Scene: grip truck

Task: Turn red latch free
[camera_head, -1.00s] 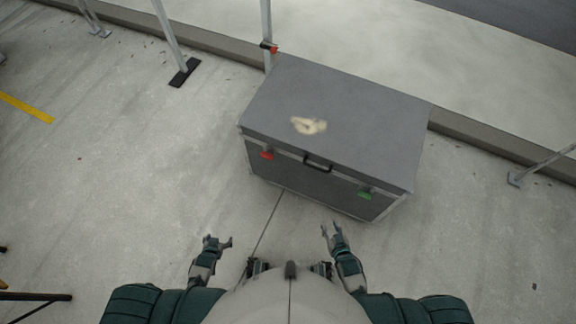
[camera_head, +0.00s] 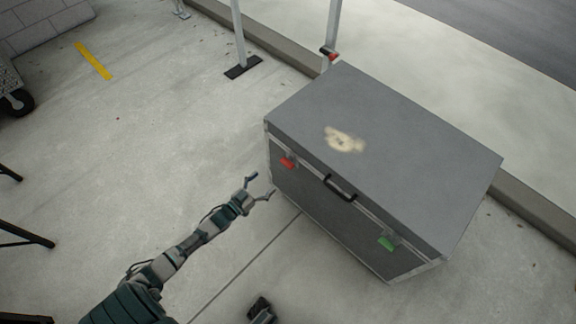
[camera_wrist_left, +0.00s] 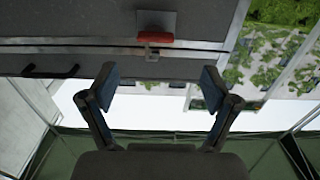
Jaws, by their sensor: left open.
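The red latch (camera_head: 288,162) is on the front face of a large grey case (camera_head: 400,150), near its left end and just under the lid edge. My left gripper (camera_head: 262,187) is open and empty, a little to the left of the case and apart from the latch. In the left wrist view the red latch (camera_wrist_left: 153,37) lies beyond the two spread fingers (camera_wrist_left: 156,92), with a metal clasp beside it. A green latch (camera_head: 387,243) is near the right end of the same face.
A black handle (camera_head: 341,188) sits between the latches. A metal post (camera_head: 240,40) with a black foot stands behind, left of the case, and another post (camera_head: 333,30) stands at its back corner. The concrete floor (camera_head: 150,150) left of the case is clear.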

